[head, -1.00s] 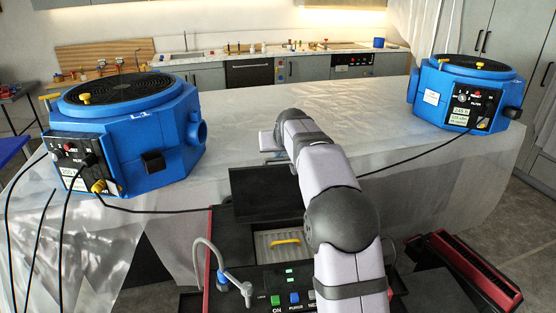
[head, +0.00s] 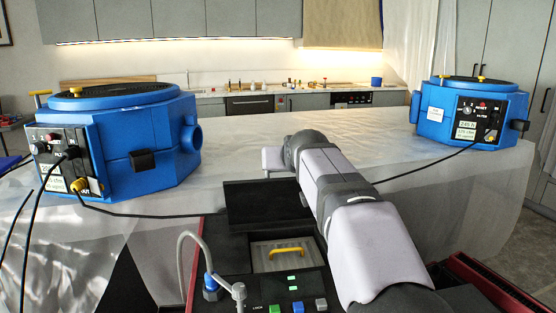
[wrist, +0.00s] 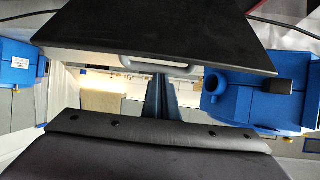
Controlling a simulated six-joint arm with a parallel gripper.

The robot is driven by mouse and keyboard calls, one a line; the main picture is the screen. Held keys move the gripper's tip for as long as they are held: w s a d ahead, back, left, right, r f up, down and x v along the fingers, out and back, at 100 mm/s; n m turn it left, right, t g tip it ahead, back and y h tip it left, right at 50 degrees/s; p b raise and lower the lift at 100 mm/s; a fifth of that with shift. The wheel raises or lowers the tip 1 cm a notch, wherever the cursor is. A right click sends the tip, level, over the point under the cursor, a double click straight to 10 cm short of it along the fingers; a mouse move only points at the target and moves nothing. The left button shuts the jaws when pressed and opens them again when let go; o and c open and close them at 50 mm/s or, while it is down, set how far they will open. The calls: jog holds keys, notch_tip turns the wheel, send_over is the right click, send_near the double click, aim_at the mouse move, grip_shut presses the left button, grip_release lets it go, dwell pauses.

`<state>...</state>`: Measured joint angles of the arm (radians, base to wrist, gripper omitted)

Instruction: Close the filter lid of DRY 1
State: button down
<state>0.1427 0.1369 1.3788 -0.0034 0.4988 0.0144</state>
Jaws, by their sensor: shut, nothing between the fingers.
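A flat black lid (head: 268,203) stands open behind a compartment in the machine nearest me. The compartment holds a pale filter panel (head: 261,258) with a yellow handle (head: 285,252). I cannot read a DRY 1 label on it. In the wrist view the black lid (wrist: 200,38) fills the top, with a grey handle (wrist: 135,65) at its lower edge. My gripper (wrist: 156,80) shows as narrow blue-grey fingers, shut and empty, their tips close to that handle. I cannot tell whether they touch it. In the head view my arm hides the fingers.
Blue drying units stand on the sheeted table at left (head: 130,145) and right (head: 465,115). Black cables (head: 140,214) run from both toward the near machine. A grey hose (head: 185,250) rises left of the filter compartment. The table behind my arm is largely clear.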

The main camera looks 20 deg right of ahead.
jog(key=s+f+b, duration=0.1)
jog(key=b, duration=0.2)
jog(key=s+f+t+b, duration=0.1)
jog(key=s+b, duration=0.1)
jog(key=b, duration=0.2)
jog(key=s+f+t+b, duration=0.1)
jog(key=b, duration=0.3)
jog(key=shift+s+a+f, duration=0.35)
jog(key=shift+f, duration=0.05)
jog(key=s+a+f+t+h+b, duration=0.1)
jog(key=s+f+t+b, duration=0.4)
jog(key=b, duration=2)
jog(key=s+f, duration=0.3)
jog(key=f, duration=0.2)
jog(key=shift+s, duration=0.35)
jog(key=shift+a+f, duration=0.1)
jog(key=p, duration=0.6)
send_near(286, 182)
jog(key=shift+s+r, duration=0.25)
jog(key=shift+r, duration=0.3)
jog(key=shift+s+r, duration=0.2)
jog(key=shift+r, duration=0.35)
jog(key=shift+r, duration=0.1)
